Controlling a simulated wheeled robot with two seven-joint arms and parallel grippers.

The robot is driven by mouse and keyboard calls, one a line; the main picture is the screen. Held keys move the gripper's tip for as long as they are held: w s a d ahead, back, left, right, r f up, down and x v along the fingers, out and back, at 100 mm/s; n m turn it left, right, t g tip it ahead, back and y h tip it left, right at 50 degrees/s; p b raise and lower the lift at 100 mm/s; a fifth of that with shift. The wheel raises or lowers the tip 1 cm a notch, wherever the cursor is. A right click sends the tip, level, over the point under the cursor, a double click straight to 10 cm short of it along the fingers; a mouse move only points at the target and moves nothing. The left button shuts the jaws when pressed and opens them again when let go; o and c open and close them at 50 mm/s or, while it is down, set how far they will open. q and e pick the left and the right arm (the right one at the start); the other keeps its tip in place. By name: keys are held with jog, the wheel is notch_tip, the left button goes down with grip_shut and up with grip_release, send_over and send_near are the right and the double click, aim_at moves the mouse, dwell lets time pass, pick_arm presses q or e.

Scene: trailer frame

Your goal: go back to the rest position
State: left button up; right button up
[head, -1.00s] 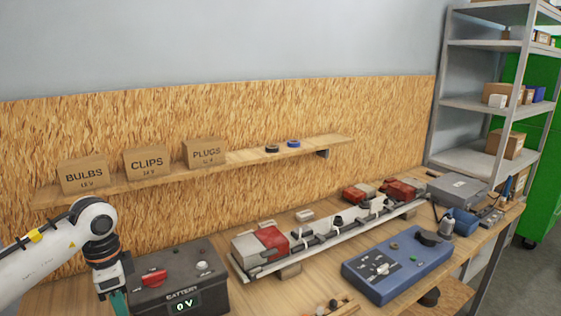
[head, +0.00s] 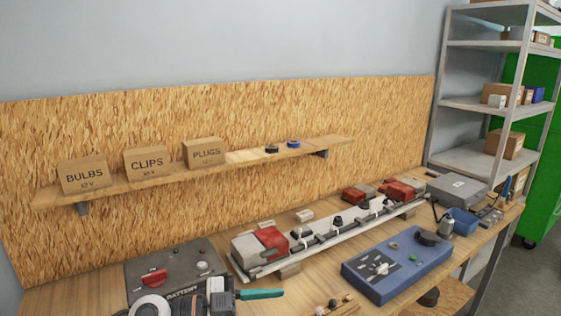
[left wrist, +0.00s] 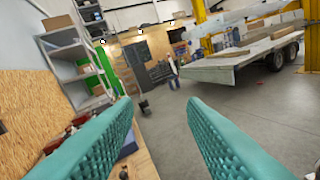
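My left gripper (head: 262,294) is low in the head view, in front of the battery box (head: 190,265), with a teal finger pointing right. In the left wrist view its two teal fingers stand wide apart with nothing between them (left wrist: 160,105), so it is open and empty. Part of my left arm and wrist covers the front of the battery box, including its display. My right gripper is not in view.
The bench holds a white light bar (head: 325,238) with red and white lamps, a blue test box (head: 397,263) and a grey case (head: 457,188). A wall shelf (head: 240,157) carries cardboard boxes. The left wrist view shows open floor (left wrist: 185,135) and a trailer (left wrist: 240,70).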

pick_arm(q)
jog(key=w+a+r+n+t+y, duration=0.3)
jog(key=a+n+t+y, duration=0.35)
jog(key=n+t, duration=0.8)
jog(key=s+a+f+n+g+y, duration=0.2)
jog(key=s+a+f+n+y, duration=0.1)
jog(key=a+f+y, duration=0.4)
jog(key=s+a+f+n+g+y, duration=0.2)
jog(key=s+a+f+n+y, duration=0.15)
jog(key=f, duration=0.65)
jog(key=s+a+f+m+g, duration=0.1)
jog(key=s+f+m+g, duration=0.1)
jog(key=s+f+g, duration=0.5)
jog(key=s+a+f+m+g, duration=0.1)
jog(key=s+f+g, duration=0.25)
jog(key=s, duration=0.75)
notch_tip(320, 180, down, 30)
jog(key=s+b, duration=0.2)
jog(key=b, duration=0.1)
jog(key=s+a+f+g+b, duration=0.2)
jog(key=s+f, duration=1.4)
jog(key=f, duration=0.2)
jog(key=shift+s+a+m+b, duration=0.2)
jog(key=shift+a+m+b, duration=0.1)
jog(key=shift+m+b, duration=0.1)
